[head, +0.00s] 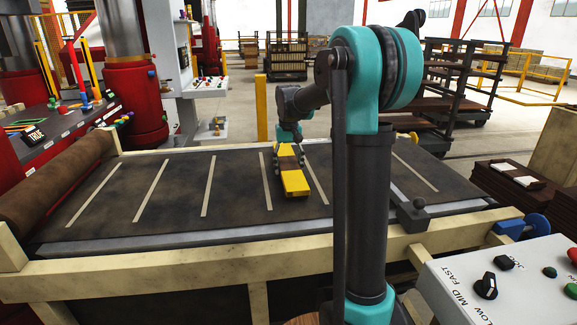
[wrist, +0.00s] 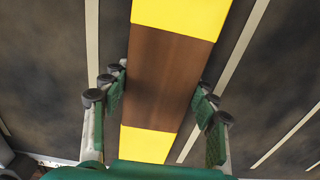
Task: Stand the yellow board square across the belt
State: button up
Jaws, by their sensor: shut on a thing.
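The yellow board (head: 294,182) is over the middle of the dark belt (head: 235,180). In the head view its near end points toward the front of the belt. In the wrist view the board (wrist: 180,14) shows a brown middle band between yellow parts. It runs nearly in line with the pale cross stripes beside it. My gripper (wrist: 160,92) has its fingers on both sides of the brown band and is shut on it. In the head view my gripper (head: 287,160) is at the board's far part. I cannot tell whether the board touches the belt.
A brown roller (head: 55,185) lies at the belt's left end. A pale wooden frame (head: 200,262) runs along the front. A control panel (head: 510,285) stands at the lower right. The belt left of the board is clear. My own arm hides part of its right side.

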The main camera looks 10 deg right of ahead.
jog(key=shift+f, duration=0.1)
jog(key=o, duration=1.1)
jog(key=shift+o, duration=0.2)
